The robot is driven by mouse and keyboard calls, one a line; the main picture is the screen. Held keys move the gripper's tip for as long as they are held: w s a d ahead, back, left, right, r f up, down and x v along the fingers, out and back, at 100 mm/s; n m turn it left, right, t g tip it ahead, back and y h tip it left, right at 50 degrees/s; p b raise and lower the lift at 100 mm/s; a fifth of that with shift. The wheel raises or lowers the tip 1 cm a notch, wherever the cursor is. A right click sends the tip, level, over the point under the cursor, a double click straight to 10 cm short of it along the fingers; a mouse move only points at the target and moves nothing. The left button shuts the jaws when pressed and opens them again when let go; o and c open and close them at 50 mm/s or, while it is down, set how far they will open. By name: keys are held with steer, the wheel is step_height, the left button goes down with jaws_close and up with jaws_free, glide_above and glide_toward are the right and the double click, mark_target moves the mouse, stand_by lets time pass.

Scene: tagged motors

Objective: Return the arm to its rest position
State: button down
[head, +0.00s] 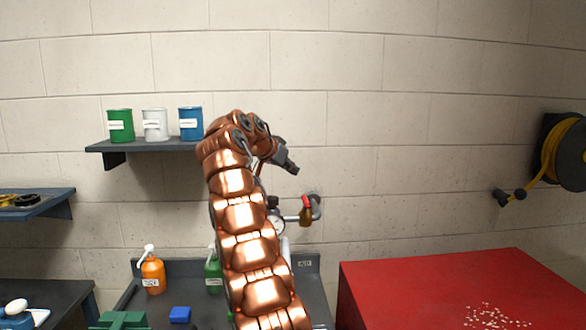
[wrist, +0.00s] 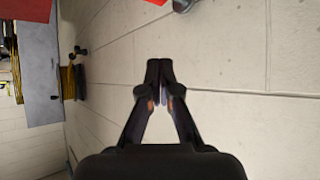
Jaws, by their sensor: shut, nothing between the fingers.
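My copper-coloured arm (head: 247,235) rises from the bottom middle of the head view and bends over at the top. My gripper (head: 290,166) hangs at its end, tilted down to the right, in front of the wall and clear of the surfaces. In the wrist view my gripper (wrist: 160,92) has its two dark fingertips together, with nothing visible between them. The arm hides part of the bench and the right end of the shelf.
A shelf (head: 140,147) holds green, white and blue cans. A dark bench (head: 313,290) carries an orange bottle (head: 152,272), a green bottle (head: 213,273) and a blue block (head: 180,314). A red surface (head: 430,285) stands right, below a yellow hose reel (head: 565,150). A valve (head: 305,211) is on the wall.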

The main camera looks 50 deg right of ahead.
steer(key=shift+w+a, duration=0.1)
steer(key=shift+a, duration=0.05)
steer(key=s+a+f+n+y, duration=0.2)
steer(key=s+a+f+n, duration=0.1)
steer(key=a, duration=0.5)
steer(key=s+a+f+n+y, duration=0.1)
steer(key=s+a+f+n, duration=0.1)
steer(key=a+n, duration=0.35)
steer(key=s+a+f+n+y, duration=0.1)
steer(key=s+a+f+y, duration=0.15)
steer(key=a, duration=0.75)
steer(key=s+a+f+n+y, duration=0.1)
steer(key=s+a+f+n, duration=0.1)
steer(key=s+a+f, duration=0.4)
steer(key=s+a+f+n+g+y, duration=0.1)
steer(key=s+a+f, duration=0.6)
steer(key=s, duration=0.8)
steer(key=s+a+f+n+g+y, duration=0.1)
steer(key=s+a+f+n+y, duration=0.2)
steer(key=s+a, duration=0.7)
step_height(320, 180, down, 4)
steer(key=shift+s+a+r+n, duration=0.1)
steer(key=shift+s+a+n, duration=0.25)
steer(key=shift+s+n, duration=0.55)
steer(key=shift+w+d, duration=0.1)
